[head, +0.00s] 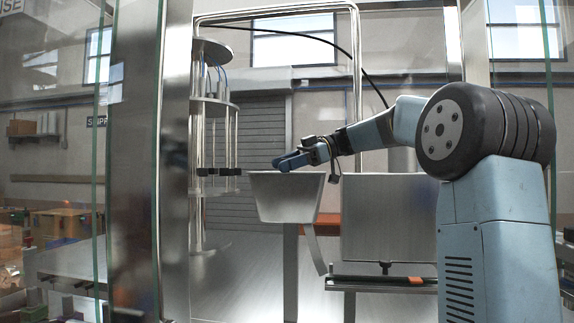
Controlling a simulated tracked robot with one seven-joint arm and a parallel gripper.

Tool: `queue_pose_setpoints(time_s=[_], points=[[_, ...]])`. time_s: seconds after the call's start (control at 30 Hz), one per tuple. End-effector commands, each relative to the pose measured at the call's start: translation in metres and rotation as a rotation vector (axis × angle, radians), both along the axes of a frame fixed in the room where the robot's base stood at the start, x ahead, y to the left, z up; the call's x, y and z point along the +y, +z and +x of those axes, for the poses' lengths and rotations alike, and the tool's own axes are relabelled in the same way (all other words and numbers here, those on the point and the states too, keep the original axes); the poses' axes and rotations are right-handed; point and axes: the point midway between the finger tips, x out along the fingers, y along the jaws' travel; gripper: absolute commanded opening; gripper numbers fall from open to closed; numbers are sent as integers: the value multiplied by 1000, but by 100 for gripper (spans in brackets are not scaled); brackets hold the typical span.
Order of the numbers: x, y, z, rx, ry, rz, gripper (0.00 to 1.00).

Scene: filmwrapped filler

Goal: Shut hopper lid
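A grey metal hopper (287,199) with sloping sides shows in the middle of the head view. Its top edge is nearly level with the camera, so its mouth is hidden. I cannot make out a separate lid or tell how it stands. My gripper (290,160), with blue fingers, is just above the hopper's top edge in the picture, pointing left. I cannot tell whether it touches anything. The fingers are seen from the side, and any gap between them is not clear.
A ringed metal column (215,110) with rods stands left of the hopper. A metal box (388,218) is to its right, above a rail with an orange part (415,281). A metal frame (357,80) rises behind. A thick steel post (135,160) stands at the left.

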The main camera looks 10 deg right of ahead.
Motion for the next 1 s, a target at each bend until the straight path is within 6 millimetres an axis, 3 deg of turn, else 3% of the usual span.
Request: queue_pose_setpoints(time_s=[0.17, 0.6, 1.0], points=[[-5, 2, 1, -2, -2, 0, 57], [-61, 21, 2, -1, -1, 0, 57], [-72, 23, 3, 1, 0, 1, 57]])
